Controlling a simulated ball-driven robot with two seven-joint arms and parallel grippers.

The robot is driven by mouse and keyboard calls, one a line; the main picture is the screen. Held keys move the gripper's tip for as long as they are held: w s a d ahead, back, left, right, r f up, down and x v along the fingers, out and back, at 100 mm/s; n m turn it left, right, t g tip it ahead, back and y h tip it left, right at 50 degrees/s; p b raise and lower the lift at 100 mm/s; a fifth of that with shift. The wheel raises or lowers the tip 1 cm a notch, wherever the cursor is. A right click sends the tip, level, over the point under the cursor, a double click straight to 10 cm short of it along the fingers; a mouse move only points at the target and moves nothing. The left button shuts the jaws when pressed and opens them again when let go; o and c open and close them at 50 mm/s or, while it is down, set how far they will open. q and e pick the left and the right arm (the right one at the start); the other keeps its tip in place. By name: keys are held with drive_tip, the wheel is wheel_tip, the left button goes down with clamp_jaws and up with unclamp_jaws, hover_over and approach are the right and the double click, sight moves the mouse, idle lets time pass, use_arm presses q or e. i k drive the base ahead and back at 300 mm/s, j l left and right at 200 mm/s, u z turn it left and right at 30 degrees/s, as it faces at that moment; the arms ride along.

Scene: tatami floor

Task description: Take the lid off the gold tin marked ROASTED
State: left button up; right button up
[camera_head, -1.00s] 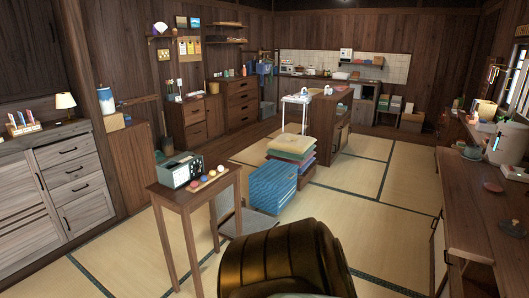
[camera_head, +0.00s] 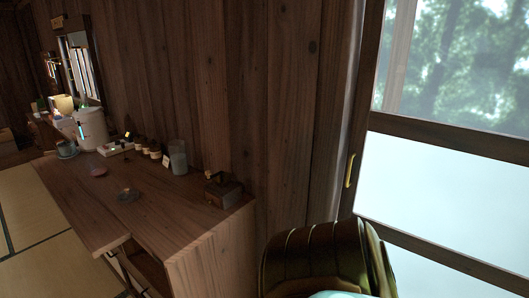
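I cannot make out a gold tin marked ROASTED in the head view. Several small dark-topped containers (camera_head: 147,149) stand in a row at the back of the wooden counter (camera_head: 185,215), against the wall. They are too small and dim for me to read any marking or tell whether one is gold. Neither of my grippers is in view. The ribbed bronze form at the bottom centre seems to be part of my own body.
A grey cylinder (camera_head: 178,157) and a small dark box (camera_head: 222,190) stand on the counter's near end. A large pale bin (camera_head: 90,130) stands beyond. Tatami floor (camera_head: 30,215) is clear at left; a window fills the right.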

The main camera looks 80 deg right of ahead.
sight(138, 138)
drive_tip(key=i+z, duration=0.15)
drive_tip(key=z, duration=0.3)
drive_tip(key=i+j+z, duration=0.1)
drive_tip(key=z, duration=0.35)
drive_tip(key=i+j+z, duration=0.1)
drive_tip(key=z, duration=0.35)
drive_tip(key=j+z, duration=0.2)
drive_tip(key=z, duration=0.3)
drive_tip(key=i+j+z, duration=0.1)
drive_tip(key=z, duration=0.35)
drive_tip(key=j, duration=0.6)
drive_tip(key=i+j, duration=0.1)
drive_tip(key=j, duration=0.55)
drive_tip(key=z, duration=0.4)
drive_tip(key=i+j+z, duration=0.25)
drive_tip(key=j+z, duration=0.3)
drive_tip(key=j, duration=0.2)
drive_tip(key=i+j+z, duration=0.25)
drive_tip(key=j, duration=0.2)
drive_tip(key=i+j+z, duration=0.1)
drive_tip(key=j, duration=1.25)
drive_tip(key=i+j+z, duration=0.1)
drive_tip(key=j, duration=1.3)
drive_tip(key=i+j+z, duration=0.15)
drive_tip(key=j, duration=1.25)
